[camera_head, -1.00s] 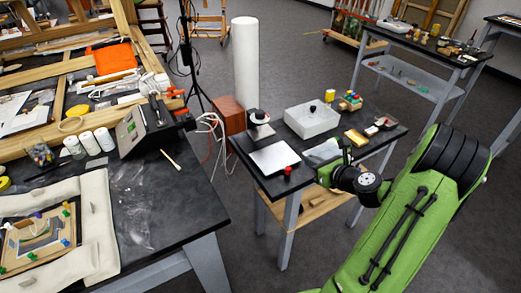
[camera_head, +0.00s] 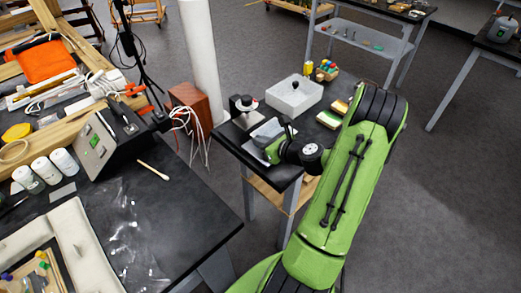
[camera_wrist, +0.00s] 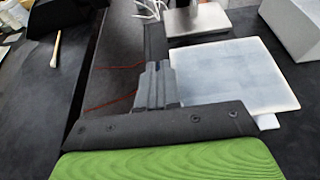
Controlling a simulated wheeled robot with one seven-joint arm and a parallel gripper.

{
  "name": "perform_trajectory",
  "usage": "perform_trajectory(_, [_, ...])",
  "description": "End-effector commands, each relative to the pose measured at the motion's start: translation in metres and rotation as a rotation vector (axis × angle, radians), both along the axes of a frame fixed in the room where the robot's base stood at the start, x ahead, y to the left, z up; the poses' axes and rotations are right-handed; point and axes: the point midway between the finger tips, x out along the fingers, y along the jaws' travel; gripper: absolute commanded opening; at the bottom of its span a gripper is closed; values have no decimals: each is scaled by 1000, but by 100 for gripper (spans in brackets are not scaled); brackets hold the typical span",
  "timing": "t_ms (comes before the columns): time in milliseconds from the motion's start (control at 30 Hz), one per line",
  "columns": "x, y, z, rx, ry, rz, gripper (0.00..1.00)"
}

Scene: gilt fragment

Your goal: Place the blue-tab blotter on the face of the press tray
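My gripper (camera_wrist: 155,85) is over the near left part of the small black table, and its narrow grey fingers sit close together in the wrist view. In the head view my gripper (camera_head: 268,152) hides part of a pale grey square sheet (camera_head: 268,131). In the wrist view a flat pale bluish square (camera_wrist: 225,75) lies just right of the fingers. A small whitish tab (camera_wrist: 268,121) sticks out at its near edge. I cannot tell whether the square is the blotter or the press tray's face, or whether the fingers grip it.
A black-knobbed weight (camera_head: 245,103) and a white box (camera_head: 294,96) stand behind on the small table (camera_head: 229,144). Small blocks (camera_head: 327,69) and sponges (camera_head: 335,113) are to the right. A floor gap separates the large black worktable (camera_head: 180,210) at left.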

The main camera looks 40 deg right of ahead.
Motion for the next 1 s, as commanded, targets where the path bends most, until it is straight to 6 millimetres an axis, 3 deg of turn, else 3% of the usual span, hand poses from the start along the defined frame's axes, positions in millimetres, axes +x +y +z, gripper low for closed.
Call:
perform_trajectory(200, [0, 0, -37, 3, 0, 0, 0])
perform_trajectory(500, [0, 0, -38, 0, 0, 0, 0])
perform_trajectory(700, [0, 0, -37, 0, 0, 0, 29])
perform_trajectory(1000, [0, 0, -33, -1, 0, 0, 29])
